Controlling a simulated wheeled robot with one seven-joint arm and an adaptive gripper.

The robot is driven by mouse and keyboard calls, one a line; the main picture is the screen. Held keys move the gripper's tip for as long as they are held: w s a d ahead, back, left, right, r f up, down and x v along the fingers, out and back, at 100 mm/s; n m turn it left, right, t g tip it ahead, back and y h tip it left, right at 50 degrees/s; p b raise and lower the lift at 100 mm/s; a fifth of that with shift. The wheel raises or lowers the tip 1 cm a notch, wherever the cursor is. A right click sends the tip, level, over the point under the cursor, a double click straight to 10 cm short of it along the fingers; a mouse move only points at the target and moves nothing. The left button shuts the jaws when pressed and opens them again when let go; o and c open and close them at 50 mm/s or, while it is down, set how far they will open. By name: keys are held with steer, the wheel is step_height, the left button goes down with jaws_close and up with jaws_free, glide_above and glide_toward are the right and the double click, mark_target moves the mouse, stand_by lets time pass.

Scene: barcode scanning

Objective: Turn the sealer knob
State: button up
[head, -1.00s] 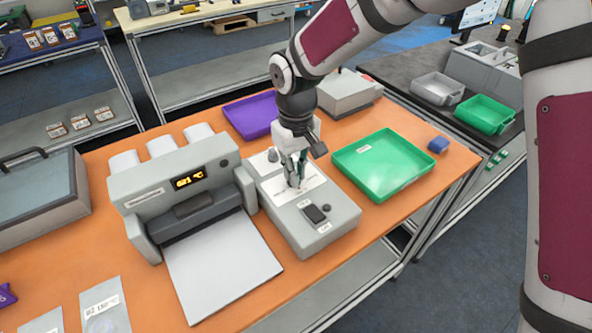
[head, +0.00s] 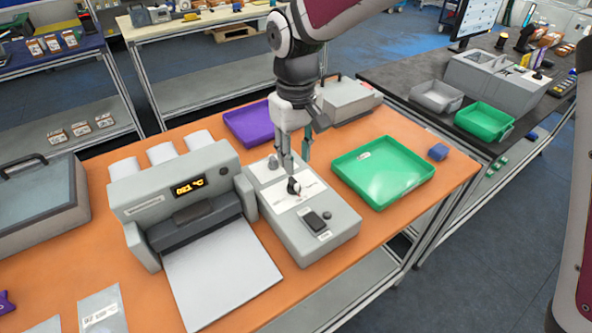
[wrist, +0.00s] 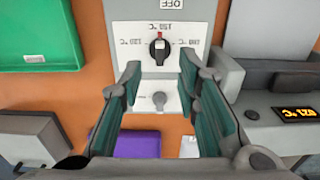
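The sealer control box (head: 318,222) is a pale grey unit on the orange table. Its black knob (head: 293,186) sits on a white dial plate with temperature labels. In the wrist view the knob (wrist: 160,47) has a red mark pointing up at the label that looks like 150 °C; other labels lie to either side and an OFF label sits above. My gripper (head: 296,155) is above the knob and apart from it. In the wrist view my gripper's fingers (wrist: 160,80) are spread with nothing between them. A smaller grey knob (wrist: 159,101) shows between the fingers.
The sealer (head: 184,205), with an orange-digit display (head: 189,187), stands left of the box. A green tray (head: 384,172) is to the right, a purple tray (head: 250,124) behind, and a small blue block (head: 438,152) near the table's right edge.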

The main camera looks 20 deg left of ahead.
steer(key=shift+r, duration=2.35)
steer(key=shift+d, duration=0.1)
steer(key=s+d+r+m+t, duration=0.1)
steer(key=s+d+r+m, duration=0.15)
steer(key=d, duration=0.45)
steer(key=s+d+r+m+t, duration=0.1)
steer(key=s+d+r, duration=0.1)
steer(key=d+r, duration=0.3)
steer(key=s+d+r+m+t, duration=0.1)
steer(key=s+d+r, duration=0.1)
steer(key=d, duration=0.6)
steer(key=s+d+m+t, duration=0.2)
steer(key=s+d+m, duration=0.3)
steer(key=s+d, duration=0.6)
steer(key=shift+s+d+f, duration=0.15)
steer(key=shift+s+f, duration=0.3)
steer(key=shift+s, duration=0.4)
